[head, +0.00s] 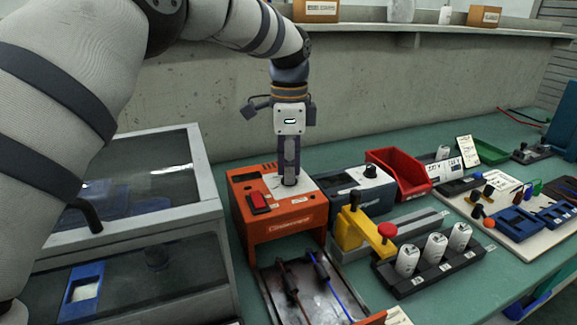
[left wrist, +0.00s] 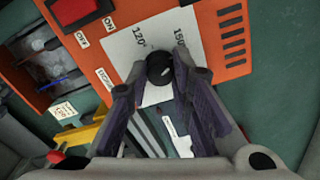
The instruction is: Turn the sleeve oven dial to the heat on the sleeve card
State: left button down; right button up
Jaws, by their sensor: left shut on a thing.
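The sleeve oven (head: 280,222) is an orange box on the bench, with a red ON/OFF switch (head: 258,202) on top. Its black dial knob (left wrist: 160,66) sits on a white scale plate (left wrist: 135,42), where 120° and 150 can be read. My left gripper (head: 289,178) points straight down at the dial; in the left wrist view its fingers (left wrist: 162,78) are closed around the knob. The knob's pointer is not clear. A small white card (head: 467,150) stands at the back right; its print is unreadable, and I cannot tell whether it is the sleeve card. My right gripper is out of view.
A glass-lidded grey case (head: 205,205) stands close left of the oven. A dark blue-grey box (head: 350,192) and a red bin (head: 400,178) stand to its right. A tray (head: 268,285) with leads lies in front. White cylinders stand in a black rack (head: 432,278).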

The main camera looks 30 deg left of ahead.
pick_arm(q)
jog(key=n, duration=1.2)
jog(key=shift+n, duration=0.4)
dwell(0.4)
jog(key=c, duration=1.4)
grip_release()
notch_tip(320, 180, up, 12)
